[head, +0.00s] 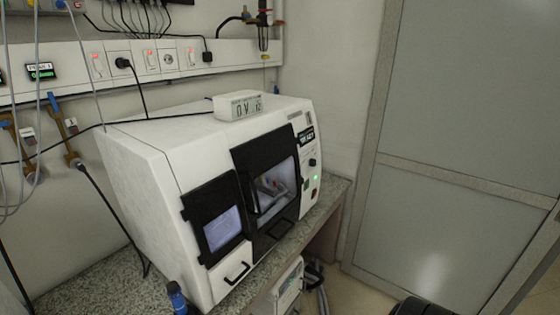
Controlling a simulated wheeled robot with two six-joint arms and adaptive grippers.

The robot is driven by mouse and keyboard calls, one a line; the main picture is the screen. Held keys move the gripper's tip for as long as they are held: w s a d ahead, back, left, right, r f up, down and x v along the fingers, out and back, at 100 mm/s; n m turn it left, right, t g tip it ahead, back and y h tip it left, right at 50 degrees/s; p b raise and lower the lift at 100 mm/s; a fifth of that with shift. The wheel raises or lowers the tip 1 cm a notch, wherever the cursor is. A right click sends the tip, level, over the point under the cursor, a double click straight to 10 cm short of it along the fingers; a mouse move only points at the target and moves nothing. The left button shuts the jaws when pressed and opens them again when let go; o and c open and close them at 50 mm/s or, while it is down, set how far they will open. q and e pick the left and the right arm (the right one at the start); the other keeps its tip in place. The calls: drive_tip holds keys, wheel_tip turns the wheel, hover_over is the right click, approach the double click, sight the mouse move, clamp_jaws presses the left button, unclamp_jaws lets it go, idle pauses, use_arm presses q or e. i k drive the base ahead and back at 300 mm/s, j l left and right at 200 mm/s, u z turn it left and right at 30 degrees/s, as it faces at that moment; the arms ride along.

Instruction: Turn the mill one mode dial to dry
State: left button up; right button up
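The white mill (150,165) stands on a speckled counter, its front turned to the right. A small dark knob (312,162), which looks like the mode dial, is on the panel at the right of its front. I cannot read its setting. A dark label (306,137) with light text is above it. Neither of my grippers is in view.
A small display box (238,106) sits on the mill. Its dark-framed door (265,180) has a handle. A blue bottle (176,298) stands at the counter's (75,285) front. Cables and sockets (145,62) line the wall. A grey door (460,110) is at the right.

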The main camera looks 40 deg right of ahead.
sight(313, 162)
drive_tip(key=l+u, duration=0.1)
drive_tip(key=l, duration=0.3)
drive_tip(key=k+l+u, duration=0.1)
drive_tip(key=l, duration=0.3)
drive_tip(key=l+u, duration=0.15)
drive_tip(key=l, duration=0.3)
drive_tip(key=k+l+u, duration=0.1)
drive_tip(key=l, duration=0.3)
drive_tip(key=k+l+u, duration=0.1)
drive_tip(key=l, duration=0.25)
drive_tip(key=k+l+u, duration=0.1)
drive_tip(key=l, duration=0.3)
drive_tip(key=k+l+u, duration=0.1)
drive_tip(key=l, duration=0.25)
drive_tip(key=k+l, duration=0.05)
